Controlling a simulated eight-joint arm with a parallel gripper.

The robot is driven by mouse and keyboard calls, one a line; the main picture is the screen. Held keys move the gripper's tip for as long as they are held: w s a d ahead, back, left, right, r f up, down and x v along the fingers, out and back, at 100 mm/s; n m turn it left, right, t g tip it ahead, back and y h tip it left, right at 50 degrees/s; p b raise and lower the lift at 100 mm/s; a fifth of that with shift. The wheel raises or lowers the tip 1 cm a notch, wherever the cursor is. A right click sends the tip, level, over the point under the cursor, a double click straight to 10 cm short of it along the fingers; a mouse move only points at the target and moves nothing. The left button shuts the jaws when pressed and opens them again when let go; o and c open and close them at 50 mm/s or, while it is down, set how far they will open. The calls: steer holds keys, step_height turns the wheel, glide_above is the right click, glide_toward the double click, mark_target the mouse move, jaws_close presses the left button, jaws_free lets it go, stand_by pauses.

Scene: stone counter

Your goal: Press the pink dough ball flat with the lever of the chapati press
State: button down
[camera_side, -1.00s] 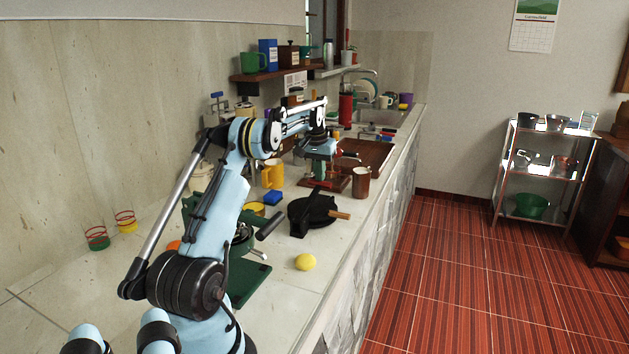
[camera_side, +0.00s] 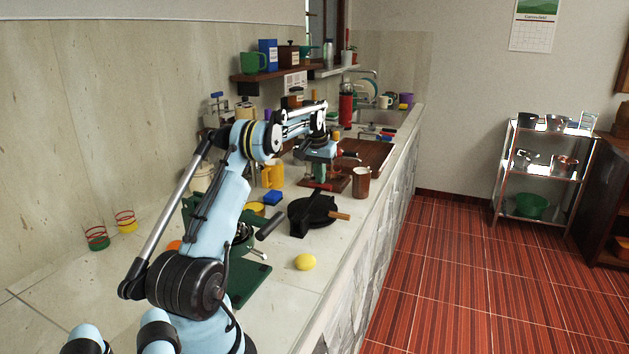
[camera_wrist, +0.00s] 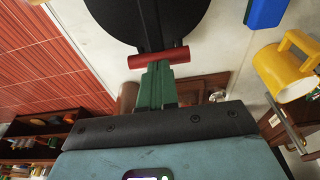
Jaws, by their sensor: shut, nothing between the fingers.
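The black chapati press (camera_side: 322,211) sits on the counter, with its round plate also in the wrist view (camera_wrist: 190,22). Its lever runs across the plate to a red grip (camera_wrist: 158,58), which shows in the side view as a small red bar (camera_side: 318,185). My gripper (camera_wrist: 155,72) has its green fingers together and empty, right at the red grip. It points down at the grip in the side view (camera_side: 320,178); I cannot tell whether it touches. The pink dough ball is not visible. The lever lies low over the plate; I cannot tell whether it is fully down.
The counter's right edge is close to the press.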

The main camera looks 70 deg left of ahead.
steer(key=shift+f, duration=0.5)
stand_by(0.9)
steer(key=shift+r, duration=0.1)
steer(key=shift+r, duration=3.4)
steer(key=shift+w, duration=0.1)
steer(key=w+d+r+m+t, duration=0.15)
steer(key=d+r, duration=0.25)
steer(key=d, duration=0.8)
steer(key=w+d+r+m+t, duration=0.1)
steer(key=w+d+r+m, duration=0.25)
steer(key=d, duration=0.85)
steer(key=s+d+f+m+t, duration=0.1)
steer(key=s+d+f+m, duration=0.1)
steer(key=s+d+f, duration=0.2)
steer(key=s+d+f+m+t+h, duration=0.1)
steer(key=s+d+f, duration=0.3)
steer(key=s+d, duration=0.6)
steer(key=d+m+t, duration=0.1)
steer(key=d, duration=0.7)
steer(key=shift+s+d+f+h, duration=0.15)
steer(key=shift+s+f+h, duration=0.15)
steer(key=shift+s+f, duration=0.05)
